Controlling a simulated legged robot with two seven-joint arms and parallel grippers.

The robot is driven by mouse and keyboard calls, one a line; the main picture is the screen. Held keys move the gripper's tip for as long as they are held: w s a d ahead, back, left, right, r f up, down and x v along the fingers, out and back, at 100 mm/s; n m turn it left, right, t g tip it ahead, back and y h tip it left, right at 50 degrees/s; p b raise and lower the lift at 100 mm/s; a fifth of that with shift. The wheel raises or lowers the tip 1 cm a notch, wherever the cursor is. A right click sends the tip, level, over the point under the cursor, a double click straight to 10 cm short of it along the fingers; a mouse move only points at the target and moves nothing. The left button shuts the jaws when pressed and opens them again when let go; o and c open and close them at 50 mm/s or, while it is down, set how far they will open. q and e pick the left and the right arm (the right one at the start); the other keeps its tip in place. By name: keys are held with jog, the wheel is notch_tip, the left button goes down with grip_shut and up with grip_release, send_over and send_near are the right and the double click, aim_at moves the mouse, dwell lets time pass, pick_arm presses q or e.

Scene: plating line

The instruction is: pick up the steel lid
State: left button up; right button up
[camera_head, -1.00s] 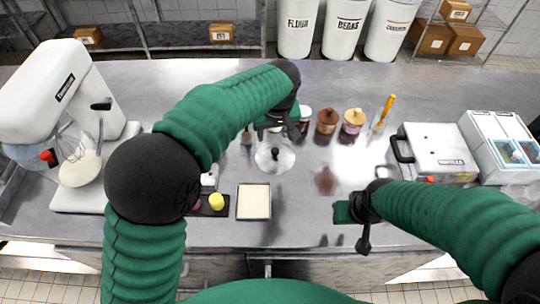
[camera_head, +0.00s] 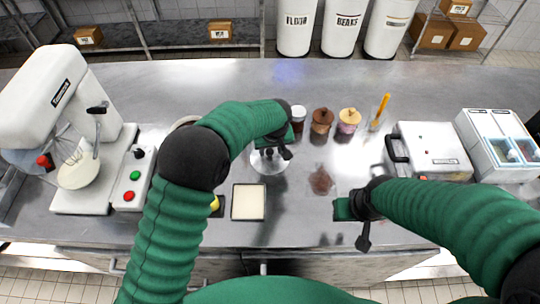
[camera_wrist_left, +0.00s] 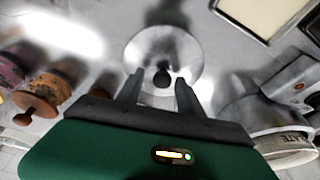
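The steel lid (camera_head: 268,163) is a round, shiny disc with a dark knob, lying on the steel counter near the middle. It also shows in the left wrist view (camera_wrist_left: 185,48), with its knob (camera_wrist_left: 162,78) just beyond the fingertips. My left gripper (camera_head: 270,150) is over the lid and partly covers it in the head view. In the left wrist view its two fingers (camera_wrist_left: 158,82) are apart, one on each side of the knob, with nothing clamped. My right gripper (camera_head: 350,220) is low over the counter at right; its finger gap does not show clearly.
A cream-filled tray (camera_head: 248,216) lies in front of the lid. A white mixer (camera_head: 60,100) stands left, a hinged appliance (camera_head: 432,150) right.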

pick_arm(q)
jog(key=shift+d+r, duration=0.1)
jog(key=shift+d, duration=0.15)
jog(key=c, duration=0.5)
jog(key=shift+a, duration=0.3)
grip_shut()
jog(key=shift+a, duration=0.3)
